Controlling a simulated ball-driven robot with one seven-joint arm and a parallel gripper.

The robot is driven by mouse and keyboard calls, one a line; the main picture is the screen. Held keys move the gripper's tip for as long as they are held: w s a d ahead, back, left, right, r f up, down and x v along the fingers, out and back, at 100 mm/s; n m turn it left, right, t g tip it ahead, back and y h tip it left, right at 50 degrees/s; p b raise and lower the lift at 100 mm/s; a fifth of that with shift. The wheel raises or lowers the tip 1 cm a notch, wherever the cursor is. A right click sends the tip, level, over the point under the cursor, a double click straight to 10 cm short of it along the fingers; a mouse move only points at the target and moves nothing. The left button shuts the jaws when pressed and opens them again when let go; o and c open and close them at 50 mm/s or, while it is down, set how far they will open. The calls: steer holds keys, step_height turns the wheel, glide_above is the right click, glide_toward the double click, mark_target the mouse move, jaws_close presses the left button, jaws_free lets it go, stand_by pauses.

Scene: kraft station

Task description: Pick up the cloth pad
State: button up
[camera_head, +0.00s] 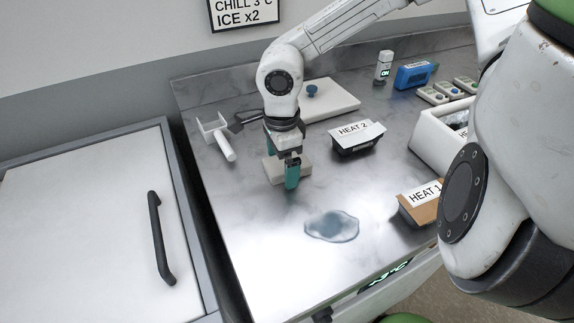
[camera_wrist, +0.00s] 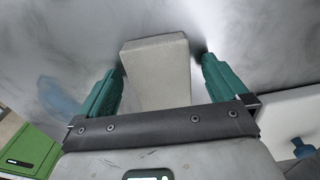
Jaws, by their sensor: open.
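The cloth pad, a pale beige block (camera_head: 272,172), lies on the metal counter in the head view, partly hidden behind my gripper. It also shows in the wrist view (camera_wrist: 157,75), upper middle, between the two fingers. My gripper (camera_head: 285,170) has green fingers and points down at the pad. In the wrist view my gripper (camera_wrist: 163,85) is open, one finger on each side of the pad.
A bluish puddle (camera_head: 332,226) lies on the counter in front. A white board with a blue knob (camera_head: 325,101) is behind, and a white T-shaped tool (camera_head: 217,138) is at left.

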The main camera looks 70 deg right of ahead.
mark_target(282, 163)
steer(key=shift+c, duration=0.3)
steer(key=c, duration=1.1)
steer(key=shift+o, duration=0.2)
steer(key=shift+r, duration=0.1)
steer(key=shift+r+p, duration=0.6)
step_height(282, 163, up, 2)
steer(key=shift+r+p, duration=0.1)
steer(key=shift+p, duration=0.75)
steer(key=s+a+r+p, duration=0.2)
steer(key=s+r+p, duration=0.1)
steer(key=s, duration=0.3)
steer(key=s+a+r+p, duration=0.3)
steer(key=s+r, duration=0.3)
steer(key=s, duration=0.1)
steer(key=shift+r, duration=0.15)
